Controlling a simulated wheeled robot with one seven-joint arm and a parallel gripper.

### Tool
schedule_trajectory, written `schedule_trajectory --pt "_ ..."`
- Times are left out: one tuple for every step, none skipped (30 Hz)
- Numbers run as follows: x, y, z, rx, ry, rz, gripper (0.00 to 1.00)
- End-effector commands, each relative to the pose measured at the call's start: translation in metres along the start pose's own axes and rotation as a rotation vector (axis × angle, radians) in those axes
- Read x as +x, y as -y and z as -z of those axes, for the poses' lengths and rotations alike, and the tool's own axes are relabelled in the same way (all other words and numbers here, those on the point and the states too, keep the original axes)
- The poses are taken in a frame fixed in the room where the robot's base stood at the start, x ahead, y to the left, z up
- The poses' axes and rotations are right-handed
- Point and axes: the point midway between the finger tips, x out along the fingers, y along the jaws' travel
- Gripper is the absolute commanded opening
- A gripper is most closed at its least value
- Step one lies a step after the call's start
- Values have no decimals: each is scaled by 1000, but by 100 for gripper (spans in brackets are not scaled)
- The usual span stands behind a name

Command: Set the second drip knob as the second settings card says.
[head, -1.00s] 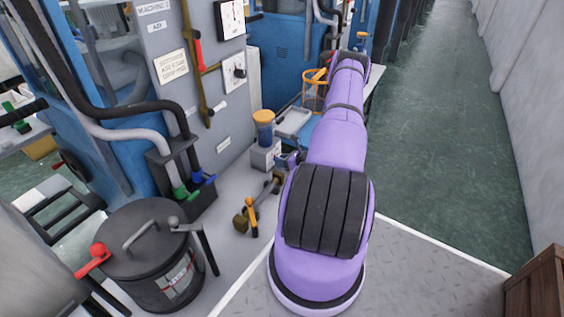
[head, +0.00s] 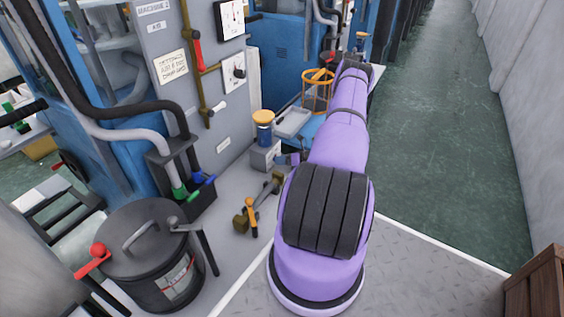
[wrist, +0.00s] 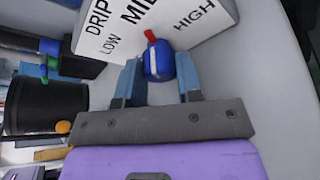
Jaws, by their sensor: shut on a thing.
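A blue drip knob (wrist: 158,61) with a white line and a red tip sits on a white plate (wrist: 108,22) marked DRIP, LOW, MID and HIGH in the wrist view. Its red tip points up toward MID. My gripper (wrist: 160,76) has its blue fingers on either side of the knob and is shut on it. The knob cannot be made out there. A card (head: 171,67) hangs on the machine panel; its writing is too small to read.
A dark lidded drum (head: 150,255) stands at the lower left, with hoses and a dark block above it. An orange wire basket (head: 317,90) stands beyond the grey box. The green aisle floor (head: 440,150) at right is clear. A wooden crate (head: 540,285) stands at lower right.

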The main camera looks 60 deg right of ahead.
Motion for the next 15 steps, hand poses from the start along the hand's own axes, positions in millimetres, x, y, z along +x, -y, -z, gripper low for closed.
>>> schedule_trajectory --pt "0 0 -1 2 1 -1 10" --pt "0 0 -1 3 1 -1 10" --pt "0 0 -1 3 1 -1 10" --pt "0 0 -1 4 1 -1 10" --pt "0 0 -1 4 1 -1 10" --pt "0 0 -1 3 1 -1 10" --pt "0 0 -1 3 1 -1 10" --pt "0 0 -1 3 1 -1 10" --pt "0 0 -1 3 1 -1 10" --pt "0 0 -1 3 1 -1 10" --pt "0 0 -1 3 1 -1 10" --pt "0 0 -1 3 1 -1 40" --pt "0 0 -1 3 1 -1 47" --pt "0 0 -1 3 1 -1 54" --pt "0 0 -1 3 1 -1 58"
